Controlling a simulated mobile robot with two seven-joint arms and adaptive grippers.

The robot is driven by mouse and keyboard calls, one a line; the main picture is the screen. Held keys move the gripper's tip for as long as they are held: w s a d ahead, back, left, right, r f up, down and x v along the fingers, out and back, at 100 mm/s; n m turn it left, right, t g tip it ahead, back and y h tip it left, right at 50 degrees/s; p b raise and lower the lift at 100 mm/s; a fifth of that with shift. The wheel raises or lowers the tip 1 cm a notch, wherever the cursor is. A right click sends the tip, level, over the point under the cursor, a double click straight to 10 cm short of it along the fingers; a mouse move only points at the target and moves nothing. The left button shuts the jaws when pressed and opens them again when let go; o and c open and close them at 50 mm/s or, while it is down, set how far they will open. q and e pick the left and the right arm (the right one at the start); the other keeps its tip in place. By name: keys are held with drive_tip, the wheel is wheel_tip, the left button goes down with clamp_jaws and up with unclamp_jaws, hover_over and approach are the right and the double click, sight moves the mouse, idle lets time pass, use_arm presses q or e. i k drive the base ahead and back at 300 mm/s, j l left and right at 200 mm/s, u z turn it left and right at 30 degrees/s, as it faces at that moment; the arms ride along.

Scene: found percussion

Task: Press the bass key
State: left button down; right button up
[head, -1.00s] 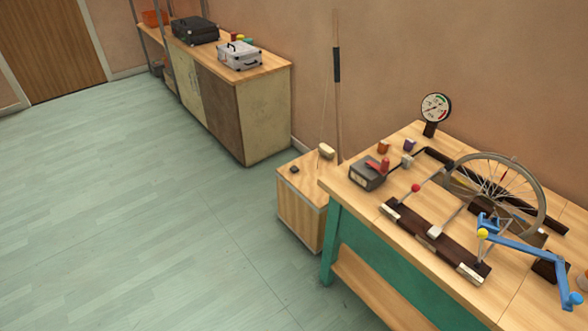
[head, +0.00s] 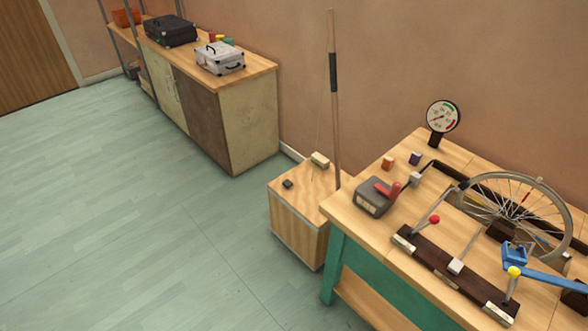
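No part is plainly marked as the bass key, so I cannot tell which it is. In the head view, a wooden box (head: 296,246) stands on the floor left of the workbench, with a tall pole (head: 333,120) and a thin string rising from it. A small black block (head: 288,184) and a pale block (head: 320,159) are on its top. On the bench, a dark bar (head: 447,268) with pale pads lies near levers with a red knob (head: 434,219), a pale block (head: 455,266) and a yellow knob (head: 514,272). Neither gripper is in view.
The workbench (head: 365,230) also bears a grey box with a red handle (head: 372,198), a spoked wheel (head: 516,216), a blue crank (head: 545,277) and a dial gauge (head: 442,117). A cabinet (head: 245,125) with cases stands along the wall. The green floor (head: 130,230) at left is clear.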

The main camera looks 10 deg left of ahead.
sight(288, 183)
drive_tip(key=i+j+z, duration=0.1)
drive_tip(key=i+j, duration=0.2)
drive_tip(key=i+j+z, duration=0.15)
drive_tip(key=i+j, duration=0.2)
drive_tip(key=i+j+z, duration=0.1)
drive_tip(key=i+j, duration=0.3)
drive_tip(key=i+j+z, duration=0.15)
drive_tip(key=i+j, duration=0.2)
drive_tip(key=i+j+z, duration=0.1)
drive_tip(key=i+j, duration=0.15)
drive_tip(key=j, duration=0.25)
drive_tip(key=i+j+z, duration=0.15)
drive_tip(key=i+j, duration=0.15)
drive_tip(key=j, duration=0.2)
